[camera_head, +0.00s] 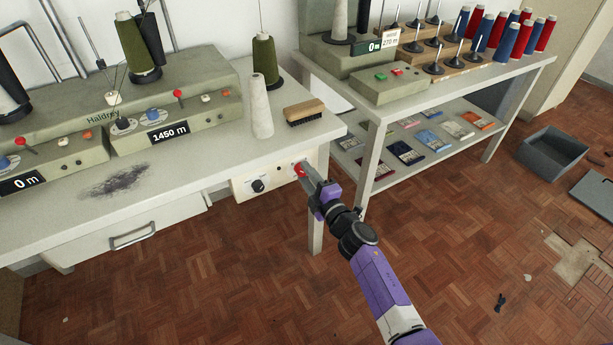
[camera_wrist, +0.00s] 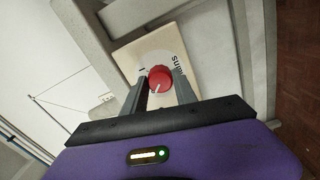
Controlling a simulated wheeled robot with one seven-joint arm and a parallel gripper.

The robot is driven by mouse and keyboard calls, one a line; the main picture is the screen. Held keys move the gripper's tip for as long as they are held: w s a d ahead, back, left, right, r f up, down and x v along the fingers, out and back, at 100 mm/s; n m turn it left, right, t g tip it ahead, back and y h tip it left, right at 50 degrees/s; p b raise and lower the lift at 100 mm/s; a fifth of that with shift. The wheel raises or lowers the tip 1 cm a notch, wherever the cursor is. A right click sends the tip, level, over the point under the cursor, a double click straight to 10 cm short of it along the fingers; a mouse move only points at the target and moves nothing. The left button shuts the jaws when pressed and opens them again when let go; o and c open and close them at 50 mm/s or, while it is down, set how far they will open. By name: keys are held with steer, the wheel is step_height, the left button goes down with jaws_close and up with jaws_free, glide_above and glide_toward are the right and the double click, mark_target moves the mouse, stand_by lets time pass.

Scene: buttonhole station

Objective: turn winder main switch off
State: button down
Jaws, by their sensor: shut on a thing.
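The winder main switch is a red rotary knob (camera_wrist: 159,79) with a white pointer line, on a round pale plate on a cream panel (camera_wrist: 190,42). In the head view the red knob (camera_head: 300,170) sits at the right end of the panel under the table's front edge. My gripper (camera_head: 306,175) reaches it from the front right. In the wrist view my gripper's fingers (camera_wrist: 158,88) stand on both sides of the knob and are shut on it. Part of the plate's lettering is hidden by the fingers.
A black knob (camera_head: 258,186) sits left on the same panel. The winding table (camera_head: 200,150) carries a white cone (camera_head: 261,105), a brush (camera_head: 304,112) and the winder (camera_head: 170,110). A table leg (camera_head: 315,230) stands just below my gripper. A second table (camera_head: 400,105) is to the right.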

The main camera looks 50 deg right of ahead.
steer(key=shift+n, duration=0.4)
steer(key=c, duration=1)
jaws_free()
steer(key=shift+o, duration=0.2)
steer(key=v, duration=0.8)
steer(key=shift+w, duration=0.1)
